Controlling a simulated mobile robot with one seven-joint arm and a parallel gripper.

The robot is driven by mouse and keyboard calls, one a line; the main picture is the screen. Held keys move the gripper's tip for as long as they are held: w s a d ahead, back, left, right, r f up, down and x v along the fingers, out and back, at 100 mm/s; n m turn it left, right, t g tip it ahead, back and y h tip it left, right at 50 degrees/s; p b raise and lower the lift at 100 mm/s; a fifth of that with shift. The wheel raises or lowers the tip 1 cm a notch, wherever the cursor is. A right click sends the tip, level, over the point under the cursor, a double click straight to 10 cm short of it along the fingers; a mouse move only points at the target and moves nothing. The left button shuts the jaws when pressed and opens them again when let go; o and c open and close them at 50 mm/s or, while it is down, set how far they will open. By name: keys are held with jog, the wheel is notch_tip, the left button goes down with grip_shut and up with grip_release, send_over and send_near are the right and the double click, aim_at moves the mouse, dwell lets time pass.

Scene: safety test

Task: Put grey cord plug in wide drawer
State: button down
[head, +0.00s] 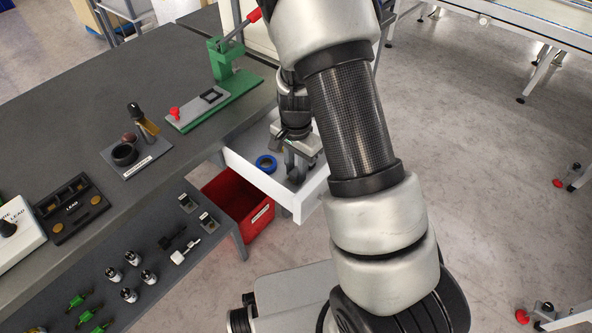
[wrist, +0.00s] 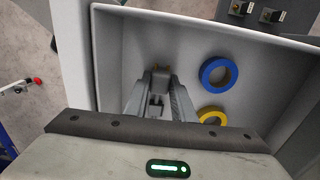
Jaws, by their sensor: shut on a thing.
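The wide drawer (head: 305,205) is white and stands open under the workbench. It also shows in the wrist view (wrist: 112,60), seen from above. My gripper (head: 297,172) reaches down inside the drawer. In the wrist view its fingers (wrist: 158,105) are shut on the grey cord plug (wrist: 160,75), a small grey block near the left part of the drawer floor. I cannot tell whether the plug touches the floor. In the head view the plug is not clearly seen behind my gripper.
A blue tape ring (wrist: 218,72) and a yellow tape ring (wrist: 212,117) lie in the drawer, right of my gripper. A red bin (head: 235,205) stands below the drawer. A green press (head: 222,95) stands on the workbench (head: 60,110). A lower shelf (head: 60,270) holds several small parts.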

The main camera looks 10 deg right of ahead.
jog(key=shift+f, duration=0.1)
jog(key=c, duration=1.5)
grip_release()
notch_tip(320, 180, up, 22)
jog(key=s+a+f+n+t+p, duration=0.1)
jog(key=s+n+p, duration=0.1)
jog(key=s+p, duration=0.1)
jog(key=s+r+n+t, duration=0.1)
jog(key=s+r+n, duration=0.2)
jog(key=s+r, duration=0.1)
jog(key=s+r+n+t, duration=0.2)
jog(key=s+r+n, duration=0.1)
jog(key=s+r, duration=0.2)
jog(key=s+d+r+n+t, duration=0.1)
jog(key=s+r+n, duration=0.1)
jog(key=s+r, duration=0.3)
jog(key=shift+s+r+n+t, duration=0.3)
jog(key=shift+s+n, duration=0.1)
jog(key=shift+s, duration=0.3)
